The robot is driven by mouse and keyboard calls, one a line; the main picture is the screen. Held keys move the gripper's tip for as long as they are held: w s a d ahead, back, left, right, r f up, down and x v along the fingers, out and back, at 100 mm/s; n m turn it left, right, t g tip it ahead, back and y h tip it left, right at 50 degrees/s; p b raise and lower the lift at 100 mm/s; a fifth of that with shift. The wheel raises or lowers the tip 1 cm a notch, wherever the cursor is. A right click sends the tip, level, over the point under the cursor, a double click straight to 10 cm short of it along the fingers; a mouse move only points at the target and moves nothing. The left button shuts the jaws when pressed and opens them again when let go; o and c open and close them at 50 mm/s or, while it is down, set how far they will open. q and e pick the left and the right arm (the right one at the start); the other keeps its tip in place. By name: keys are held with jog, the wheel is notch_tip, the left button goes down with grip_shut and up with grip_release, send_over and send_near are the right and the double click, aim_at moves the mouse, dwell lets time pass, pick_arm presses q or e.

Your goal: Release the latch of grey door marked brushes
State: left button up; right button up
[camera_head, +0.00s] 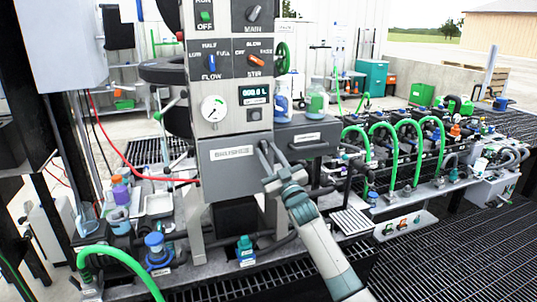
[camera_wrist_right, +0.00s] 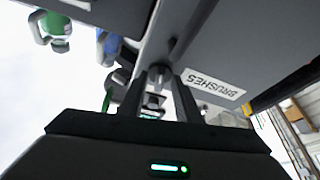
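The grey door (camera_head: 228,170) carries a white BRUSHES label in the middle of the head view, low on the tall grey panel. The label also shows upside down on the door (camera_wrist_right: 225,60) in the wrist view. My right gripper (camera_head: 266,152) is at the door's right edge. In the wrist view the fingers of my right gripper (camera_wrist_right: 160,82) stand on either side of a small dark latch knob (camera_wrist_right: 160,72), with their tips close against it. The head view hides the knob behind the fingers. My left gripper is not in view.
A grey box (camera_head: 305,137) with jars on top stands right of the door. Green hoses (camera_head: 385,130) arch further right. A red hose (camera_head: 125,152) hangs to the left. Bottles (camera_head: 120,190) and a blue-capped vessel (camera_head: 157,248) stand at the lower left.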

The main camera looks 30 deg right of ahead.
grip_shut()
jog(key=m+h, duration=0.1)
jog(key=m, duration=0.2)
jog(key=shift+a+m+h, duration=0.2)
jog(key=shift+m+h, duration=0.2)
jog(key=shift+m, duration=0.4)
grip_release()
